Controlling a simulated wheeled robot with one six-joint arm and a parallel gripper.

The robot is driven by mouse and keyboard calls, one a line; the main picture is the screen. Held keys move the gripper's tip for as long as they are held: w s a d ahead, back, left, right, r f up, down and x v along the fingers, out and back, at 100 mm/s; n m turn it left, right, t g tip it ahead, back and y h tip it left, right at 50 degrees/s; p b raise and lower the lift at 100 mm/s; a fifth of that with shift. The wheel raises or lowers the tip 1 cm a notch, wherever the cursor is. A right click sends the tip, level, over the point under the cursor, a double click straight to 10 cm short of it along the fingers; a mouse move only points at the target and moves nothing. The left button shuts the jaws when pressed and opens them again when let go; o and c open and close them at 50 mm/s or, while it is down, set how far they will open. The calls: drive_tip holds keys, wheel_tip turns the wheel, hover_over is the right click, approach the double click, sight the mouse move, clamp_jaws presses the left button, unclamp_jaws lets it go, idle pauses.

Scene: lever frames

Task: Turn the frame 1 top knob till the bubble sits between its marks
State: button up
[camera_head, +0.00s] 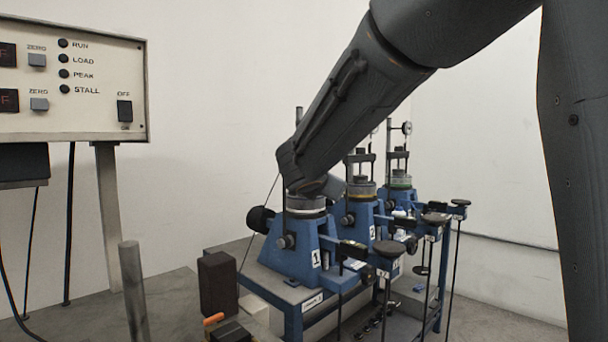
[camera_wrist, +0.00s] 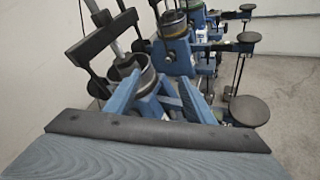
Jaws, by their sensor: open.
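Frame 1 (camera_head: 293,250) is the nearest blue lever frame, labelled 1. Its pale top ring (camera_head: 306,203) shows just under my arm, and its ring also shows in the wrist view (camera_wrist: 137,82). A dark crossbar (camera_wrist: 104,36), apparently of frame 1's upper yoke, stands above that ring in the wrist view. My gripper (camera_head: 327,186) is open at frame 1's top, mostly hidden behind my arm. I cannot tell whether it touches anything. The top knob cannot be made out, and no bubble or marks are readable.
Frame 2 (camera_head: 361,215) and a third frame (camera_head: 401,180) stand behind on the same bench. A control panel (camera_head: 70,85) stands at the left. A dark block (camera_head: 217,284) sits in front of frame 1.

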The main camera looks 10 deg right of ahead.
drive_tip(key=w+a+r+n+t+b, duration=0.4)
drive_tip(key=w+a+r+n, duration=0.15)
drive_tip(key=r, duration=0.25)
drive_tip(key=shift+n+y, duration=0.3)
drive_tip(key=shift+n, duration=0.15)
drive_tip(key=p+x, duration=0.2)
drive_tip(key=x, duration=1)
drive_tip(key=shift+d+r, duration=0.1)
drive_tip(key=shift+r, duration=0.05)
drive_tip(key=c, duration=1.1)
drive_tip(key=shift+o, duration=0.2)
drive_tip(key=shift+p, duration=0.45)
